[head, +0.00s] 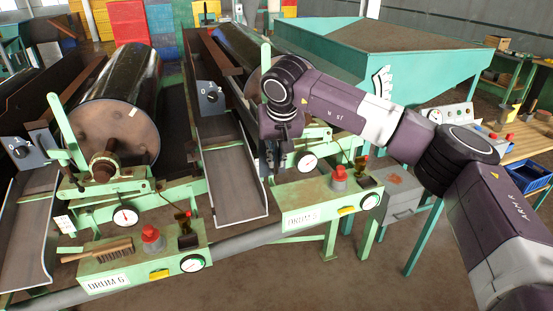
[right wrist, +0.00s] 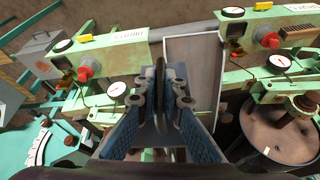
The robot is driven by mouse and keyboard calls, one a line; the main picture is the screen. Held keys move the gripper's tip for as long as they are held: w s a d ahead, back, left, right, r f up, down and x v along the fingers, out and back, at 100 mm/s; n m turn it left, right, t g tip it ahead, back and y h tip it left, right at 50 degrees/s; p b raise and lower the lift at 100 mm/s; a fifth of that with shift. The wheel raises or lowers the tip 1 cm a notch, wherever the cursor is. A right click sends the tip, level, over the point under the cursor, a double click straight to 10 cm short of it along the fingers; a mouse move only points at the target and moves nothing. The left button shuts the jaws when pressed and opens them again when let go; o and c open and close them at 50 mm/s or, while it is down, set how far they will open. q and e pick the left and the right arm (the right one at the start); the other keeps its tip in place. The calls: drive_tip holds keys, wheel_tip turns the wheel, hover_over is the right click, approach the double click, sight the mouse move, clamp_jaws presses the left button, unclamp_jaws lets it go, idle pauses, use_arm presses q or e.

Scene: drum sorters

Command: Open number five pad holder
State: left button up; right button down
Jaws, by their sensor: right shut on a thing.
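The number five station carries a label plate reading DRUM 5 (head: 302,219), and its drum (head: 240,48) lies behind my right arm. My right gripper (head: 273,165) is down at the front of this station, beside the metal chute (head: 232,180). In the right wrist view its blue fingers (right wrist: 164,88) are shut on a thin dark piece with a rounded edge (right wrist: 160,72). I cannot tell whether this piece is the pad holder's handle. A pale green lever (head: 265,57) stands upright behind my wrist. My left gripper is not in view.
The DRUM 6 station (head: 107,283) stands at the left with its drum (head: 120,100), a brush (head: 97,250) and a red button (head: 152,234). A red button (head: 339,178) and a gauge (head: 371,201) sit right of my gripper. A teal hopper (head: 400,50) stands behind.

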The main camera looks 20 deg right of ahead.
drive_tip(key=shift+r, duration=0.1)
drive_tip(key=c, duration=2)
unclamp_jaws()
drive_tip(key=shift+s, duration=0.1)
drive_tip(key=shift+c, duration=0.2)
drive_tip(key=v, duration=1.2)
